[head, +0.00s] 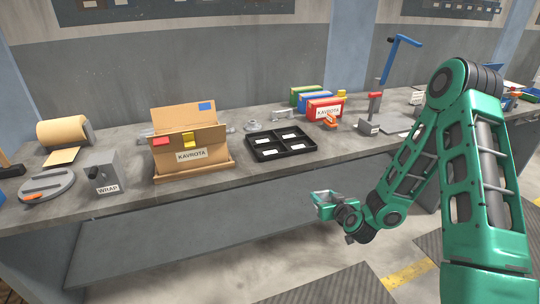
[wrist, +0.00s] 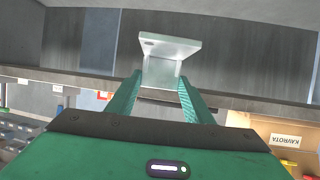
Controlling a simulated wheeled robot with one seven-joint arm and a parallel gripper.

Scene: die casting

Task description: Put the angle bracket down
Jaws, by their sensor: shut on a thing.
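The angle bracket is a light grey L-shaped metal piece. In the wrist view, the angle bracket (wrist: 167,47) stands out beyond the fingertips, with one flange between them. My gripper (wrist: 160,85) is shut on it. In the head view, my gripper (head: 323,203) is in front of the bench's front edge, over the floor side. The bracket shows there only as a small pale patch at the fingers. A black tray (head: 252,151) with several labelled compartments lies on the bench, behind and left of the gripper.
The grey bench (head: 340,157) has some clear surface right of the tray. A cardboard box (head: 181,169) stands left of the tray. Coloured bins (head: 322,103) and small metal parts (head: 283,115) are behind it. A stand with a blue lever (head: 387,58) rises at right.

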